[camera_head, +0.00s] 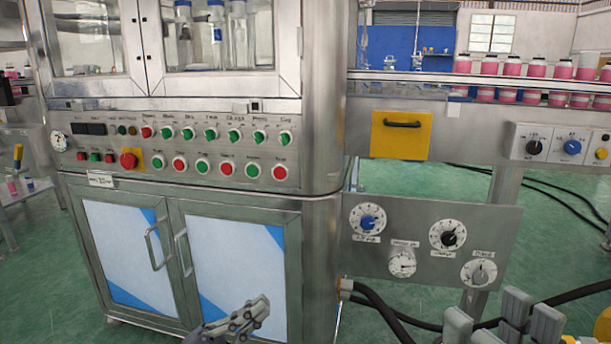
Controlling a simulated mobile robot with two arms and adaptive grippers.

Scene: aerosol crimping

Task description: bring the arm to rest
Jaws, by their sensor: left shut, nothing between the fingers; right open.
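My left gripper (257,311) is at the bottom centre of the head view, in front of the cabinet doors. It is shut and empty, and its fingers point up and to the right. My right gripper (502,318) is at the bottom right, below the dial panel. Its grey fingers are spread open with nothing seen between them. Most of both arms lies outside the view.
A steel machine (215,127) with rows of buttons and a red emergency stop (129,160) fills the left. A dial panel (430,272) and a conveyor with pink bottles (537,68) stand at right. Black hoses (385,312) run below. Green floor (395,178) shows between.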

